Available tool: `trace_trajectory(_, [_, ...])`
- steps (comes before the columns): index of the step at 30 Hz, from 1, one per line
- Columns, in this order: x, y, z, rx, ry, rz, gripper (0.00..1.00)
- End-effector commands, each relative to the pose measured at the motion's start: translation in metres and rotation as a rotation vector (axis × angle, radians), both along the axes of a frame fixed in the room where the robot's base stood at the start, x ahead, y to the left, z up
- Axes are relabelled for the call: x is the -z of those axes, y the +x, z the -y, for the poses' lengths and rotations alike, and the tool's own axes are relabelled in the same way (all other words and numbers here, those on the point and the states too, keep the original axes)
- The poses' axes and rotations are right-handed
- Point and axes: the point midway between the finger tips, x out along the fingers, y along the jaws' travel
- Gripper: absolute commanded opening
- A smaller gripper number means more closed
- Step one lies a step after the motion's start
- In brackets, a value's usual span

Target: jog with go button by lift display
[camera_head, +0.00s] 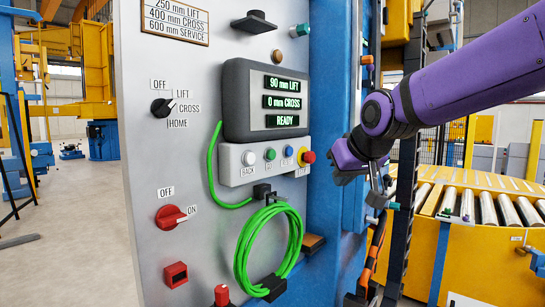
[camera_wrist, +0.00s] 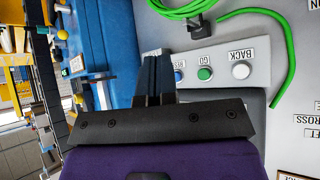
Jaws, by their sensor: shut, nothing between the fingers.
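The green GO button (camera_head: 270,153) sits on a pale button box (camera_head: 236,177) between the white BACK button (camera_head: 249,158) and a blue button (camera_head: 288,151). The lift display (camera_head: 288,84) above reads 90 mm LIFT, 0 mm CROSS and READY. My gripper (camera_wrist: 157,60) is shut and empty. In the head view it is right of the button box, apart from it, with its fingertips not clearly seen. In the wrist view, the green button (camera_wrist: 205,74) shows to the right of the fingers, and the fingers partly cover the area by the blue button (camera_wrist: 179,76).
A red-and-yellow stop button (camera_head: 308,157) is at the box's right end. A black selector (camera_head: 163,108) has OFF, LIFT, CROSS and HOME labels; its exact setting is unclear. A red switch (camera_head: 171,216) points towards ON. A coiled green cable (camera_head: 243,257) hangs below the box.

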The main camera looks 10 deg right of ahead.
Motion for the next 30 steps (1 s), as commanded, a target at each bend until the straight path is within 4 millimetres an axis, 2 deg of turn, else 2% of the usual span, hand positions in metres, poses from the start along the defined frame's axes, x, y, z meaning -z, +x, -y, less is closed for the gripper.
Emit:
trace_trajectory(1, [-0.002, 0.019, -0.003, -0.005, -0.001, 0.02, 0.0])
trace_trajectory(6, [-0.009, 0.069, -0.013, -0.019, -0.005, 0.098, 0.0])
trace_trajectory(12, [-0.012, 0.102, -0.02, -0.028, -0.008, 0.15, 0.0])
trace_trajectory(16, [-0.013, 0.108, -0.022, -0.029, -0.009, 0.163, 0.0])
trace_trajectory(30, [-0.013, 0.113, -0.025, -0.03, -0.009, 0.162, 0.0])
